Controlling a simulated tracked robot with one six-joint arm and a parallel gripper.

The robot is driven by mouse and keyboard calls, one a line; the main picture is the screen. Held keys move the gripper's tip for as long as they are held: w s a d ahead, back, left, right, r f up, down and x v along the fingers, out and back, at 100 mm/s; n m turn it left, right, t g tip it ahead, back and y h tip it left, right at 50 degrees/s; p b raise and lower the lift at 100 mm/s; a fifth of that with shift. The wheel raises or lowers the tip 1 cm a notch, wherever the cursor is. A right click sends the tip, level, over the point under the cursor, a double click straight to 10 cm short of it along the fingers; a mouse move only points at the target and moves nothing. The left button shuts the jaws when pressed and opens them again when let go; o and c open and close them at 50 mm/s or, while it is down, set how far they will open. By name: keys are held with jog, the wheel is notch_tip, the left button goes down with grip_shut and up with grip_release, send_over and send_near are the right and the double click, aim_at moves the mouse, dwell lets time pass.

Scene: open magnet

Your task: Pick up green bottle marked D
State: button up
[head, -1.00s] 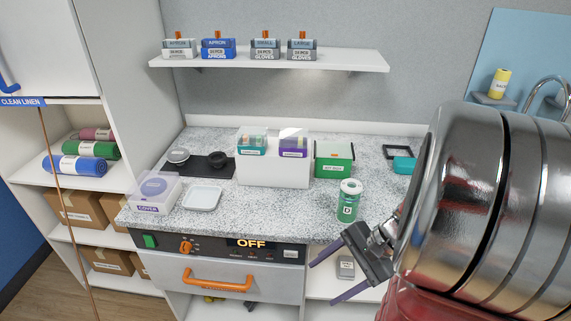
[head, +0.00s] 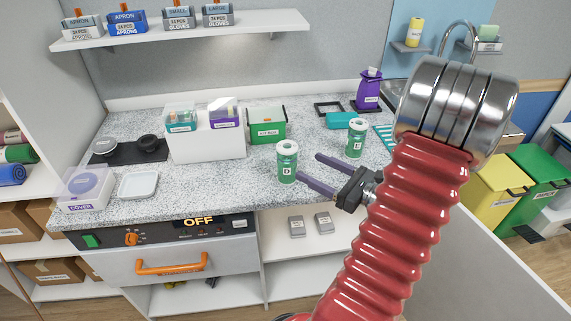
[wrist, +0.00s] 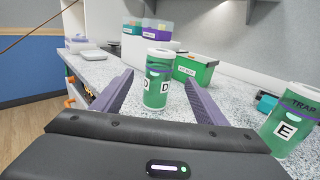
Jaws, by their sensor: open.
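The green bottle marked D (head: 287,163) stands upright on the speckled counter near its front edge, with a white top. My gripper (head: 318,172) is open and empty, to the right of the bottle, its purple fingers pointing left toward it. In the wrist view bottle D (wrist: 157,80) appears between the two open fingers (wrist: 158,92), a little beyond their tips or level with them; I cannot tell exactly. A similar green bottle marked E (head: 356,138) stands behind and to the right; it also shows at the right of the wrist view (wrist: 291,120).
A white bin stand (head: 207,147) and a green box (head: 267,124) stand behind bottle D. A teal item (head: 340,120) and purple bottle (head: 368,90) are at the back right. Left of bottle D the counter (head: 235,185) is clear up to a white tray (head: 138,186).

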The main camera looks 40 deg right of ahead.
aim_at(296, 159)
jog(key=shift+w, duration=0.15)
jog(key=w, duration=0.2)
jog(key=w+a, duration=0.1)
jog(key=w, duration=0.5)
jog(key=shift+a, duration=0.25)
jog(key=shift+w, duration=0.1)
jog(key=shift+w+a+r, duration=0.15)
jog(key=shift+w+a, duration=0.05)
jog(key=shift+w, duration=1.1)
jog(key=shift+w+a+r, duration=0.1)
jog(key=shift+w+a, duration=0.1)
jog(key=shift+w, duration=1.1)
jog(key=c, duration=1.4)
